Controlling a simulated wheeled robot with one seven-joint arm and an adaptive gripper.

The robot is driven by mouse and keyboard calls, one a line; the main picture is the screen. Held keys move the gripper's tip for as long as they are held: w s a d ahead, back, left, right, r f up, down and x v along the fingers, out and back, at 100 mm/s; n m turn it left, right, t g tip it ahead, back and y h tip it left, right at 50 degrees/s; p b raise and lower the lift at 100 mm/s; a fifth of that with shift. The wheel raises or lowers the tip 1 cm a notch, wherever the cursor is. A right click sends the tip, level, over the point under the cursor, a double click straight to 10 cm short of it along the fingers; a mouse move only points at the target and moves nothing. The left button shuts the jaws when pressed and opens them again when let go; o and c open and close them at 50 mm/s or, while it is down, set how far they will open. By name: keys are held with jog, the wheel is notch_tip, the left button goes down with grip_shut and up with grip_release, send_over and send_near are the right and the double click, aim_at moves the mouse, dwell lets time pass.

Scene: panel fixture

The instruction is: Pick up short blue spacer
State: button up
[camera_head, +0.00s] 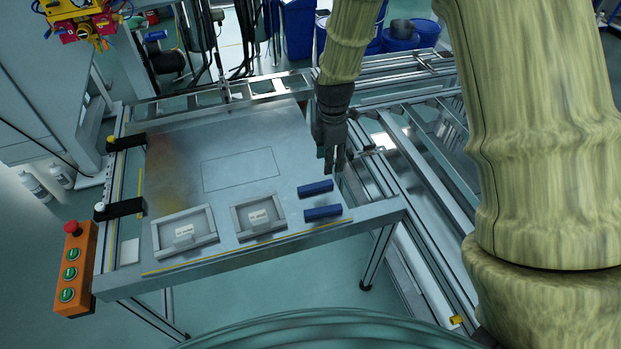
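Two blue spacers lie on the right part of the metal panel table. My gripper (335,169) points down just behind and to the right of the farther spacer. Its two dark fingers are apart with a narrow gap, and nothing shows between them. It looks apart from both spacers, but its exact height above the table is hard to tell.
Two grey labelled trays (157,237) and (240,225) sit left of the spacers. Black clamps (126,208) line the table's left edge, near an orange button box (75,270). A metal rail frame (420,150) runs along the right. The panel's middle (240,170) is clear.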

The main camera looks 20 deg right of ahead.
aim_at(322, 184)
jog(key=f, duration=0.4)
jog(key=shift+w+a+f, duration=0.15)
jog(key=shift+a+f, duration=0.15)
jog(key=shift+a, duration=0.05)
jog(key=shift+f, duration=0.25)
jog(key=shift+w+a+f+p, duration=0.1)
jog(key=shift+a+f+p, duration=0.1)
jog(key=shift+f, duration=0.45)
jog(key=shift+w+a+f+p, duration=0.1)
jog(key=shift+f+p, duration=0.15)
jog(key=shift+f, duration=0.35)
jog(key=shift+a+f+p, duration=0.15)
jog(key=shift+f+p, duration=0.05)
jog(key=shift+f, duration=1.15)
grip_shut()
